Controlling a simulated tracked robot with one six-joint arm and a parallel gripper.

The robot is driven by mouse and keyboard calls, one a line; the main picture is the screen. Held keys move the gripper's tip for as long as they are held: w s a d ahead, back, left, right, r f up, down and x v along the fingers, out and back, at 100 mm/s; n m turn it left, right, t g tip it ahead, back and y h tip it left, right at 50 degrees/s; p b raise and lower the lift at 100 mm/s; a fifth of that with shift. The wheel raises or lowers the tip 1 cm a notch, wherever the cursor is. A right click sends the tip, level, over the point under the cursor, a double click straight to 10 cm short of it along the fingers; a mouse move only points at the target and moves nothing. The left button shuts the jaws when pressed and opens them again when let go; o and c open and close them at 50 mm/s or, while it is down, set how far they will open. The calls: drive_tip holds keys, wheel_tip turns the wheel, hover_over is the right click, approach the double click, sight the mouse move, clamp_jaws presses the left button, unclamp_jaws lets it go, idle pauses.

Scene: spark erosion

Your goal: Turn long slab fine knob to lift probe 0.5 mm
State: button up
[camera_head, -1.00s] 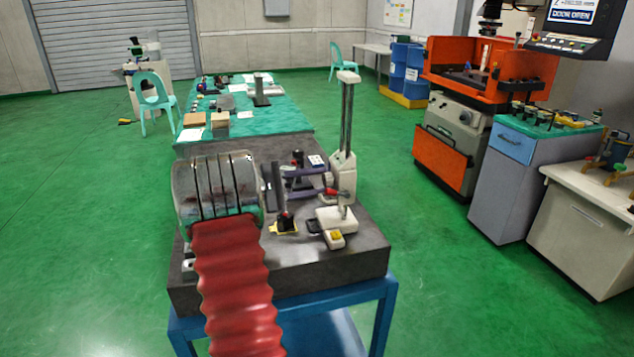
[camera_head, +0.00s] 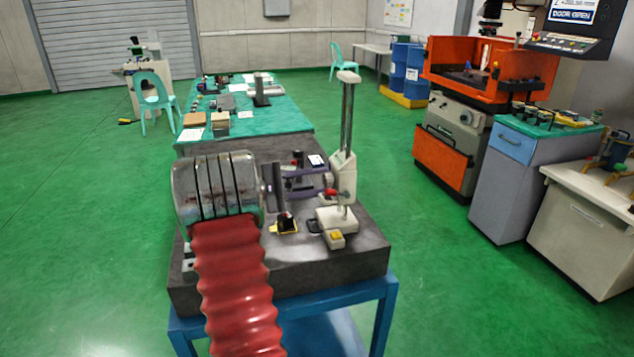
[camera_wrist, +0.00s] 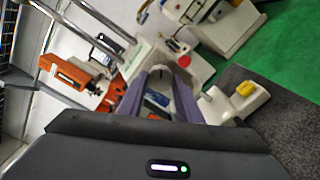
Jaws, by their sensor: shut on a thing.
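A pale measuring stand with a tall column (camera_head: 347,120) rises from the dark slab (camera_head: 350,262). Its pale base (camera_head: 337,219) carries a small block with a yellow top (camera_head: 337,235), which also shows in the wrist view (camera_wrist: 245,88). A red part (camera_head: 331,193) sits low on the stand. My gripper (camera_head: 328,186) reaches the stand's lower body from the left. In the wrist view its purple fingers (camera_wrist: 161,76) are closed in against the stand's pale body. They are shut on the fine knob, which is mostly hidden between them. The probe tip is not clear.
A black upright piece on a yellow-edged base (camera_head: 285,225) stands on the slab, left of the stand. A green-topped table (camera_head: 285,120) with small items lies behind. An orange machine (camera_head: 440,150) stands at right.

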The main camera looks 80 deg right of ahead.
drive_tip(key=shift+f, duration=0.1)
drive_tip(key=o, duration=1.1)
drive_tip(key=shift+c, duration=0.2)
drive_tip(key=shift+w+a, duration=0.1)
drive_tip(key=v, duration=1.3)
drive_tip(key=shift+w, duration=0.3)
drive_tip(key=shift+a, duration=0.1)
